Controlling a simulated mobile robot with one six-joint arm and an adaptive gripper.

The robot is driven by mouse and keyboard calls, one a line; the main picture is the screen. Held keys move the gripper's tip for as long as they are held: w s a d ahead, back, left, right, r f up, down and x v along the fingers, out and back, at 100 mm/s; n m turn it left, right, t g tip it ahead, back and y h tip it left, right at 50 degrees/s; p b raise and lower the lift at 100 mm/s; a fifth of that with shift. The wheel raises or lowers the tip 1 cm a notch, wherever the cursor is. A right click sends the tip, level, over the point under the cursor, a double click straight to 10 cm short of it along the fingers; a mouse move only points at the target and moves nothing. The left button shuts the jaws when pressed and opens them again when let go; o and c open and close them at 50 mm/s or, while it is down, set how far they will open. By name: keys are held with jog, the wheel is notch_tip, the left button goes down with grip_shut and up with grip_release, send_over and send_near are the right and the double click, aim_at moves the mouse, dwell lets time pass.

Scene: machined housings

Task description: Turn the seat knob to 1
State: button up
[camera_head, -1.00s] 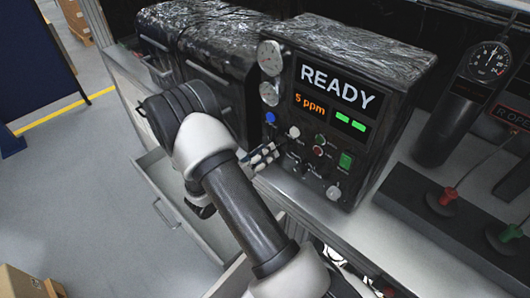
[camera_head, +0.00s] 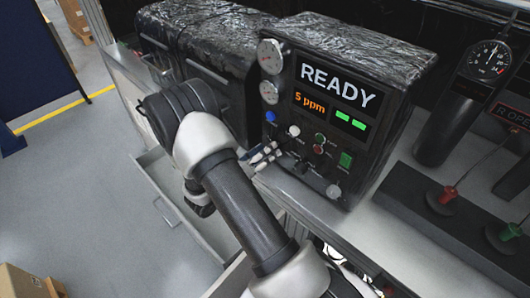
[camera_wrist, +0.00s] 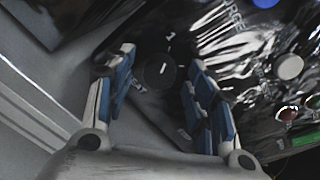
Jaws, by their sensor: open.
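The black panel box (camera_head: 355,65) with its READY screen stands on the bench in the head view. In the wrist view a dark round knob (camera_wrist: 156,74) with a short white pointer mark faces me. A white "1" is printed just above it, and the white mark does not clearly point at it. My gripper (camera_wrist: 160,58) is open, with one finger on each side of the knob; contact cannot be told. In the head view my gripper (camera_head: 263,154) is at the panel's lower left, and its fingers hide the knob.
A blue knob (camera_head: 271,116) and a white knob (camera_head: 293,131) sit close above my gripper; the white one also shows in the wrist view (camera_wrist: 289,67). Green and red buttons (camera_head: 319,149) lie to the right. An open drawer (camera_head: 178,205) juts out below left.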

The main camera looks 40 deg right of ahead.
jog(key=s+a, duration=0.1)
jog(key=a, duration=1.1)
jog(key=shift+s+r, duration=0.2)
jog(key=shift+r, duration=0.2)
jog(key=shift+d, duration=0.1)
jog(key=s+a+r+m+g+y+b, duration=0.1)
jog(key=s+r+m+g+y+b, duration=0.2)
jog(key=s+m, duration=0.4)
jog(key=s+a+r+m+g+y, duration=0.1)
jog(key=s+r+m+g+y, duration=0.1)
jog(key=s+r+m+y, duration=0.5)
jog(key=s+a+r+m+t+y+b, duration=0.1)
jog(key=s+a+m+t+y, duration=0.1)
jog(key=a+m, duration=0.4)
jog(key=s+a+r+m+t+y+b, duration=0.2)
jog(key=a+m+t+y, duration=0.3)
jog(key=a+m, duration=0.2)
jog(key=shift+s+t+b, duration=0.3)
jog(key=shift+s+t, duration=0.1)
jog(key=shift+r, duration=0.1)
jog(key=shift+c, duration=0.4)
